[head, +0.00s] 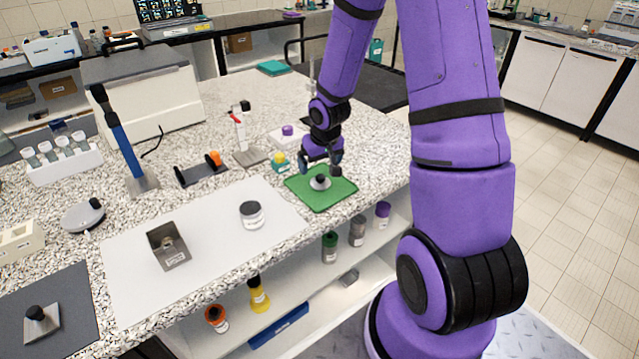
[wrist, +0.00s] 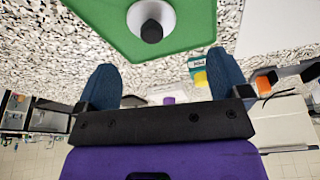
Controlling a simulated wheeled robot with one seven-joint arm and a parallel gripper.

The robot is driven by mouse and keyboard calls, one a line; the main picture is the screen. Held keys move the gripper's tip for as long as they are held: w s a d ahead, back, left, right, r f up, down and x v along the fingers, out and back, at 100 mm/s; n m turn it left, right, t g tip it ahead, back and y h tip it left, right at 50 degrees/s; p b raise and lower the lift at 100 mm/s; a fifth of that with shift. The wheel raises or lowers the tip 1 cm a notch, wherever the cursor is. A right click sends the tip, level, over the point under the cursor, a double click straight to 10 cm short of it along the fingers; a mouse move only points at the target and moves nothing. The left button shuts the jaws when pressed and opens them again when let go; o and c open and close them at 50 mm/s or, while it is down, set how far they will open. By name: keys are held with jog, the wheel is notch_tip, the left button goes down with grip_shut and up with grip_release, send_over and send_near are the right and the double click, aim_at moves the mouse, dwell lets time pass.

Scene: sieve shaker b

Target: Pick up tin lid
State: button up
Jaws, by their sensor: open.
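The tin lid (head: 320,184) is a small round pale lid with a black knob, lying knob up on a green mat (head: 340,197) near the counter's front edge. In the wrist view the lid (wrist: 168,14) is cut off by the top edge, its black knob towards me. My gripper (head: 321,168) is open and empty, just above and behind the lid. In the wrist view the two blue fingertips of my gripper (wrist: 164,66) are wide apart, with the knob beyond them. A round silver tin (head: 252,215) stands on the white mat.
A square metal box (head: 168,246) stands on the white mat (head: 130,280). A square lid with a black knob (head: 41,322) lies on a grey mat. A yellow-and-green jar (head: 280,163) stands close left of my gripper. Bottles stand on the shelf below.

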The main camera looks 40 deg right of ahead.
aim_at(320, 177)
jog(key=shift+s+d+x, duration=0.1)
jog(key=shift+x, duration=0.8)
jog(key=shift+s+d+x, duration=0.15)
jog(key=shift+x, duration=0.75)
jog(key=shift+s+d+x, duration=0.1)
jog(key=shift+x, duration=0.8)
jog(key=shift+w+d+f, duration=0.1)
jog(key=shift+w+f, duration=0.1)
jog(key=shift+f, duration=0.5)
jog(key=c, duration=1)
